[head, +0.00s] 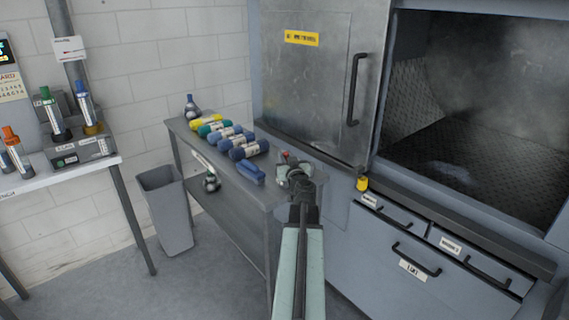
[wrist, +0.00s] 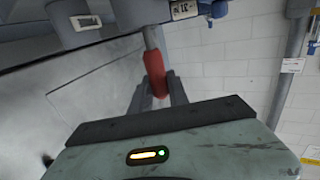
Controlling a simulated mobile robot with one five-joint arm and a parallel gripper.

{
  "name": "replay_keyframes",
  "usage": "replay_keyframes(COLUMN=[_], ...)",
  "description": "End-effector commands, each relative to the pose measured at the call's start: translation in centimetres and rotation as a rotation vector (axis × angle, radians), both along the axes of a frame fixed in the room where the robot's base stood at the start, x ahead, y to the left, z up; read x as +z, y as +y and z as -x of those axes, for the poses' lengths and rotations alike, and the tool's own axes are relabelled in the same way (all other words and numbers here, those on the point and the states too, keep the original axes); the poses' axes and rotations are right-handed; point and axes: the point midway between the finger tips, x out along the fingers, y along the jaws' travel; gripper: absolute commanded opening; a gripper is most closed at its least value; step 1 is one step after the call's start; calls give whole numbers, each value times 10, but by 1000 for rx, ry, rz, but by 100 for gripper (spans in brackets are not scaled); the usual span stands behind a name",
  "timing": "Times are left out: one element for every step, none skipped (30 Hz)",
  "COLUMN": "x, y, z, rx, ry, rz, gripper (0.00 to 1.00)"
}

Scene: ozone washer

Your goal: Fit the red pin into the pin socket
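The red pin (wrist: 155,72) shows in the wrist view as a red grip with a grey metal shaft rising from it. My gripper (wrist: 158,90) has its two dark fingers on either side of the red grip and appears shut on it. The shaft's far end is close to a blue-grey block (wrist: 140,10) at the top; I cannot tell whether they touch. In the head view my gripper (head: 297,180) is over the right end of the grey table, with a small red spot (head: 285,155) just beyond it. I cannot clearly make out the pin socket in either view.
The grey table (head: 185,131) holds several rolled coloured bundles (head: 228,138) and a blue object (head: 250,174). The washer (head: 300,85), with an open chamber (head: 470,110), stands right of it. A yellow piece (head: 362,184) is on its front edge. A grey bin (head: 167,210) stands left.

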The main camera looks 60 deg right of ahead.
Motion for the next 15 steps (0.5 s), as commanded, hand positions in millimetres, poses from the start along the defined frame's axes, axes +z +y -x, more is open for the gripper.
replay_keyframes(x=[0,0,0,0,0,0,0,0,2,3,5,9,12,16,23], y=[0,0,0,0,0,1,1,1,1,1,1,1,1,1,1], z=[0,0,0,0,0,-1,-1,-1,-1,-1,-1,-1,-1,-1,-1], rx=[0,0,1,1,1,1,1,1,1,1,1,1,2,2,2], ry=[0,0,0,0,0,0,0,0,0,0,0,0,0,0,0], rz=[0,0,0,0,0,0,0,0,0,0,0,0,0,0,0], gripper=[0,0,0,0,0,0,0,0,0,0,0,0,0,0,0])
